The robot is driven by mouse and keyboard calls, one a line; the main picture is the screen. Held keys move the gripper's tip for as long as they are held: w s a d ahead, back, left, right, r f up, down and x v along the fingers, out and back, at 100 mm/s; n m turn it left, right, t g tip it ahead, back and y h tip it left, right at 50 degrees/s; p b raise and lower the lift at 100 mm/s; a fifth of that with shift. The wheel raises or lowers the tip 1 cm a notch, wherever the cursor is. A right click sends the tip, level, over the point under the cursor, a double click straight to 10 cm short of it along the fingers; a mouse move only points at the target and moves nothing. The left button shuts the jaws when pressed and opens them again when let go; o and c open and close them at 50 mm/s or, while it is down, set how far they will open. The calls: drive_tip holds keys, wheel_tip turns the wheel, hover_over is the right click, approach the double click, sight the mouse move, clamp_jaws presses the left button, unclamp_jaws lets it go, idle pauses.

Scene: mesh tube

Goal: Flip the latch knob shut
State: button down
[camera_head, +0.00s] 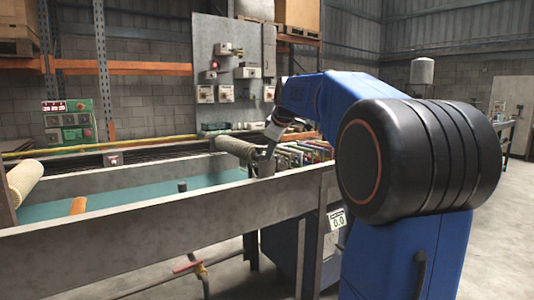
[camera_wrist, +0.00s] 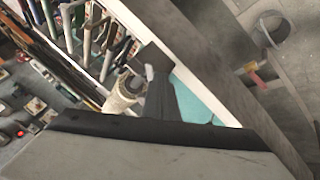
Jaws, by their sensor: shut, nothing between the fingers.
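My gripper (camera_head: 265,166) is shut and empty, pointing down at the far right end of the long trough (camera_head: 150,238). It is beside the end of a grey mesh tube (camera_head: 238,147). In the wrist view my dark gripper fingers (camera_wrist: 160,98) are over the trough's end, close to a pale ribbed roll end (camera_wrist: 121,96). I cannot pick out the latch knob for certain; it may be hidden by my gripper. A short black peg (camera_head: 182,187) stands in the trough, apart from my gripper.
The trough has raised metal side walls and a teal floor (camera_head: 125,199). A row of colourful items (camera_head: 300,154) is just right of my gripper. A pipe with a red handle (camera_head: 187,267) runs below the front wall. A switch panel (camera_head: 226,75) stands behind.

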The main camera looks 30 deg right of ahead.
drive_tip(key=shift+w+d+n+y, duration=0.25)
drive_tip(key=shift+d+n+y, duration=0.3)
drive_tip(key=shift+n, duration=0.25)
drive_tip(key=shift+w+d+n+y, duration=0.3)
drive_tip(key=shift+d+n+y, duration=0.2)
drive_tip(key=shift+n, duration=0.3)
drive_tip(key=shift+w+d+n+y, duration=0.25)
drive_tip(key=shift+d+n+y, duration=0.3)
drive_tip(key=shift+n, duration=0.25)
drive_tip(key=shift+w+a, duration=0.4)
drive_tip(key=shift+a, duration=0.25)
